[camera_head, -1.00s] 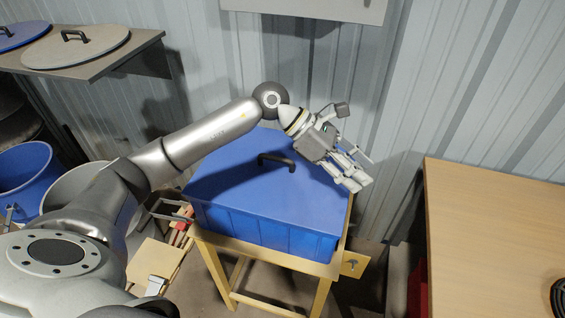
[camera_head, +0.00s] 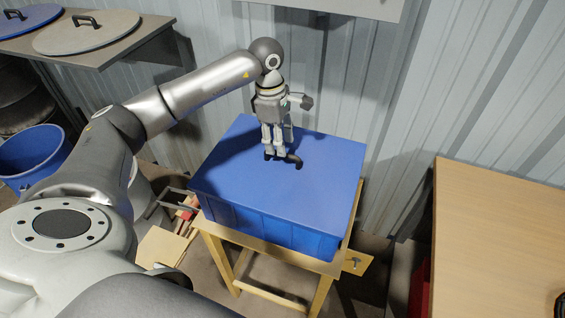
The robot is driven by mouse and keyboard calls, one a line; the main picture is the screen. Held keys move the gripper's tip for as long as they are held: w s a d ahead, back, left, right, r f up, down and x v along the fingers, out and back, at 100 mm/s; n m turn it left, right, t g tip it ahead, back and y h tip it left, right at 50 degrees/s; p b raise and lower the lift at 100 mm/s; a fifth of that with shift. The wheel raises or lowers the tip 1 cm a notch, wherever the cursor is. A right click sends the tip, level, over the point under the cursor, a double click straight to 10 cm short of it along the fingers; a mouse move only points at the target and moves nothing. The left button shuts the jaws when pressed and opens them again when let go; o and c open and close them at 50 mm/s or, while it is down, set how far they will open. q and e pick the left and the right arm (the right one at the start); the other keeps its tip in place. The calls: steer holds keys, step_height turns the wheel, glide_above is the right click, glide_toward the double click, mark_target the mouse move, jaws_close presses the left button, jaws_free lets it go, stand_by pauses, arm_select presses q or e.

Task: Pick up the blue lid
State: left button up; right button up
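The flat blue lid (camera_head: 235,185) lies on a blue rectangular box (camera_head: 270,232) and covers it. Its black handle (camera_head: 295,162) stands near the middle of the lid. My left gripper (camera_head: 276,157) points down over the lid, with its fingertips at the handle. The fingers hide part of the handle, and I cannot tell whether they are closed on it. My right gripper is not in view.
The box stands on a small wooden stand (camera_head: 262,291). A shelf (camera_head: 130,50) at upper left holds a round blue lid (camera_head: 22,19) and a round grey lid (camera_head: 88,33). A wooden table (camera_head: 500,240) is at right. A corrugated wall (camera_head: 400,120) stands close behind.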

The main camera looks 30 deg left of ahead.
mark_target(282, 160)
arm_select(q)
steer(key=f+p, duration=0.1)
steer(key=f, duration=0.1)
steer(key=d+f+p, duration=0.1)
steer(key=f, duration=0.1)
steer(key=shift+s+f, duration=0.1)
steer(key=shift+f, duration=0.35)
steer(key=shift+c, duration=0.5)
jaws_close()
steer(key=shift+r, duration=0.1)
